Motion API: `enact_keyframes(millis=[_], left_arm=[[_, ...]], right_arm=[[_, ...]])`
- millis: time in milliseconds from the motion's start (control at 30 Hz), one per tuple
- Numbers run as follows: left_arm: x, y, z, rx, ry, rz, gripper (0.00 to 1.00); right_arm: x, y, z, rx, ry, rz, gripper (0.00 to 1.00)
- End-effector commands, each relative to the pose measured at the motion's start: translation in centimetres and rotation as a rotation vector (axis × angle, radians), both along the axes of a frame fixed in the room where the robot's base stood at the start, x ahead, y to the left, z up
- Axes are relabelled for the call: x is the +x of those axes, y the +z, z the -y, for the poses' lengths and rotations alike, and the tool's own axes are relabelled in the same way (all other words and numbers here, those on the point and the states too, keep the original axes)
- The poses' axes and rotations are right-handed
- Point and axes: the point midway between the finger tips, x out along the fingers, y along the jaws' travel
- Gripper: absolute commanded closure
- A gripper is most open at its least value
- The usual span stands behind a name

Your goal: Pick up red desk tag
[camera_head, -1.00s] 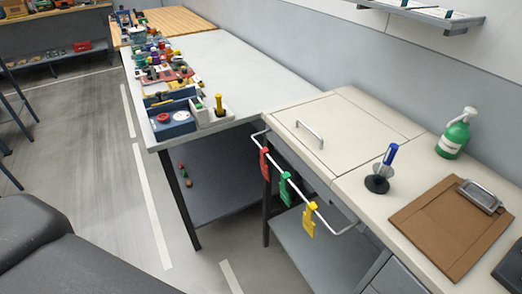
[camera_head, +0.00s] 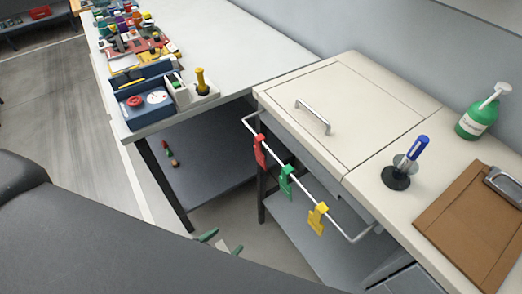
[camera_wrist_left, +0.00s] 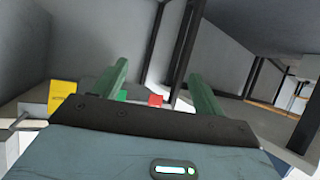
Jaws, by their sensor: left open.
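The red desk tag (camera_head: 260,151) hangs at the far left end of a white rail on the front of the beige desk. It also shows between my fingers in the left wrist view (camera_wrist_left: 155,100), still some way off. A green tag (camera_head: 287,182) and a yellow tag (camera_head: 317,218) hang beside it on the same rail. The yellow tag shows at the left in the wrist view (camera_wrist_left: 62,95). My left gripper (camera_head: 222,243) is open and empty, below and to the left of the tags in the head view. My right gripper is not in view.
The white rail (camera_head: 350,236) juts out from the desk (camera_head: 345,100). A pen stand (camera_head: 397,177), clipboard (camera_head: 470,225) and green spray bottle (camera_head: 477,117) stand on the desk. A cluttered bench (camera_head: 215,45) stands at the left, with a lower shelf (camera_head: 205,165).

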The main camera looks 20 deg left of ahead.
Motion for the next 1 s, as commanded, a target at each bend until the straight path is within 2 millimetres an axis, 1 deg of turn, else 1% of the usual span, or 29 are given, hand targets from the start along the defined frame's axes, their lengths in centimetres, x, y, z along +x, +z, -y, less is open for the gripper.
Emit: enact_keyframes(millis=[33,100,200,300,400,500,600,700,867,1000], left_arm=[[2.6,0.4,0.0,-0.012,-0.032,0.062,0.29],[5.8,1.7,0.1,-0.041,-0.075,0.144,0.29],[9.9,3.7,0.2,-0.081,-0.143,0.248,0.29],[13.2,5.8,0.1,-0.112,-0.215,0.331,0.29],[15.6,7.6,-0.1,-0.134,-0.278,0.389,0.29],[17.2,8.9,-0.4,-0.147,-0.325,0.423,0.29],[18.1,9.8,-0.5,-0.155,-0.351,0.443,0.29],[18.4,10.2,-0.6,-0.159,-0.365,0.450,0.29],[18.6,10.3,-0.5,-0.160,-0.366,0.452,0.29],[19.4,10.4,0.1,-0.159,-0.365,0.454,0.29]], right_arm=[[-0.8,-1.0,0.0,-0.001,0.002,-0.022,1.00],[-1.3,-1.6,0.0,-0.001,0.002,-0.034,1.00],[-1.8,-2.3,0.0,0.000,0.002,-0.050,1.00],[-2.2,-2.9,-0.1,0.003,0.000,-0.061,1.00],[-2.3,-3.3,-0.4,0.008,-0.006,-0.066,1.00],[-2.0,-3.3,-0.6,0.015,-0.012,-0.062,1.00],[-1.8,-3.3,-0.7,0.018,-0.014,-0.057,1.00],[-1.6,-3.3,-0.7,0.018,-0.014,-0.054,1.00],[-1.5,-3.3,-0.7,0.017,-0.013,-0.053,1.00],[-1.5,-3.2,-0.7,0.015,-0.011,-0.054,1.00]])
